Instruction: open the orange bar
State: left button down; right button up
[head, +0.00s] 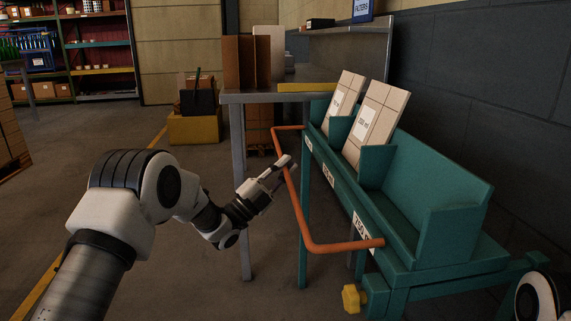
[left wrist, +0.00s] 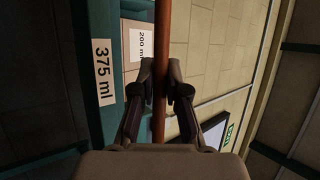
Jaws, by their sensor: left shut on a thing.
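The orange bar (head: 299,212) is a bent rail standing out from the front of the green rack (head: 400,249). Its near end meets the rack by the 750 ml label, and its far end is near the grey table. My left gripper (head: 287,163) is shut on the bar's long front stretch, toward its far half. In the left wrist view the bar (left wrist: 161,50) runs upright between the two fingers (left wrist: 160,85). The 375 ml label (left wrist: 103,72) shows beside it. My right gripper is out of view; only a piece of my right arm shows at the lower right.
Tan cartons (head: 376,118) lean in the rack's far compartments; the nearest compartment looks empty. A yellow knob (head: 353,298) sits low at the rack's near end. A grey table (head: 262,97) stands behind the bar. The floor left of the bar is mostly clear.

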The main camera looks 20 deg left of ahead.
pick_arm(q)
jog(key=shift+f, duration=0.45)
jog(key=c, duration=1.2)
grip_release()
jog(key=v, duration=1.2)
jog(key=shift+f, duration=0.1)
